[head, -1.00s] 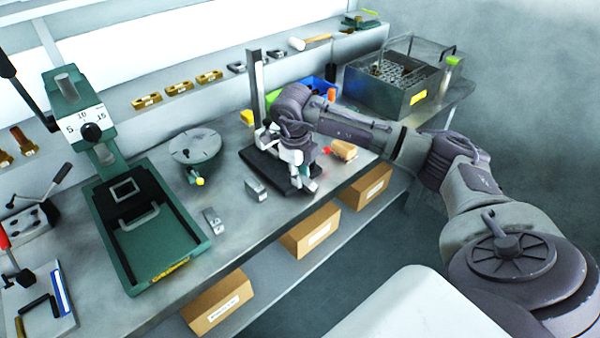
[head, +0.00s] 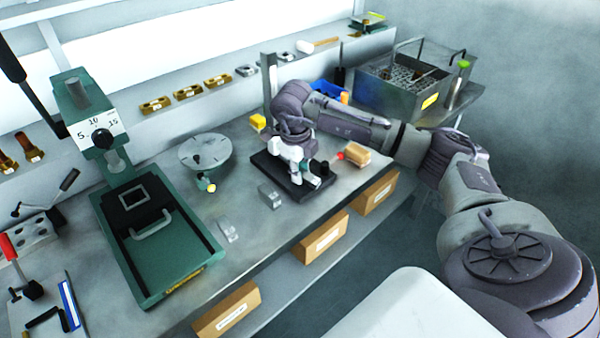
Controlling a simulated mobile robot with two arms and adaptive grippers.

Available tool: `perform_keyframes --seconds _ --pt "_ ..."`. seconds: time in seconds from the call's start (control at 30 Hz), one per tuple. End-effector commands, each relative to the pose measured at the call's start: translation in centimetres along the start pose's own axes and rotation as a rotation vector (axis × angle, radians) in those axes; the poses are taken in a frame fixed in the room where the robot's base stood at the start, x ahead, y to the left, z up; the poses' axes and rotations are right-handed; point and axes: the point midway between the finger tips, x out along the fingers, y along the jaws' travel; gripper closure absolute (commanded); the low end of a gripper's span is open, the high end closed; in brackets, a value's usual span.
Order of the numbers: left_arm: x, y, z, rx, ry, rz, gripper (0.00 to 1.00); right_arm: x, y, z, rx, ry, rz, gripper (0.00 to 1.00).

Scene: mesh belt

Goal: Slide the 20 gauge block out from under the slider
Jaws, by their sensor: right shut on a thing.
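A height stand has a grey upright column (head: 268,85) and a black base (head: 262,163). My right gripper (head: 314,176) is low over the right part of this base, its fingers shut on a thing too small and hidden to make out. The slider is hidden behind my right wrist and gripper. I cannot tell the 20 gauge block apart; no block's marking is readable. A silver block (head: 270,195) stands just left of the base, and another silver piece (head: 227,230) lies farther left. My left gripper is not in view.
A green press (head: 160,250) and a round grey plate (head: 204,150) stand to the left. A wooden-looking brush or block (head: 356,154) lies right of the base. A metal basket tank (head: 400,90) is at the back right. Boxes (head: 322,238) sit on the lower shelf.

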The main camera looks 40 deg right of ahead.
Motion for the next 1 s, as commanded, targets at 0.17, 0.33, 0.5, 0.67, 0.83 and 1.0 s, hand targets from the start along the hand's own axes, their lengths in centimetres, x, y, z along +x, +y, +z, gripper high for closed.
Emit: perform_keyframes --seconds 0.17,0.33,0.5,0.67,0.83,1.0 --pt "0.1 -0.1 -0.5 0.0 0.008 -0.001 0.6 0.2 -0.1 0.0 0.0 -0.001 0.0 1.0" --pt "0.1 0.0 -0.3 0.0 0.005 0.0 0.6 0.2 -0.1 -0.1 0.001 0.001 0.0 0.72" --pt "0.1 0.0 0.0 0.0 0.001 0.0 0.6 0.1 -0.1 -0.1 0.001 0.002 0.0 0.46" --pt "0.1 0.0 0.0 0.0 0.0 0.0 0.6 0.1 -0.1 -0.1 0.001 0.001 0.0 0.46" --pt "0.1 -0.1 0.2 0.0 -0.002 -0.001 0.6 -0.2 -0.1 0.0 0.001 0.0 0.0 0.46" --pt "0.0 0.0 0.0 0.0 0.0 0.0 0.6 -2.4 -0.1 0.1 0.001 -0.003 0.0 0.46"
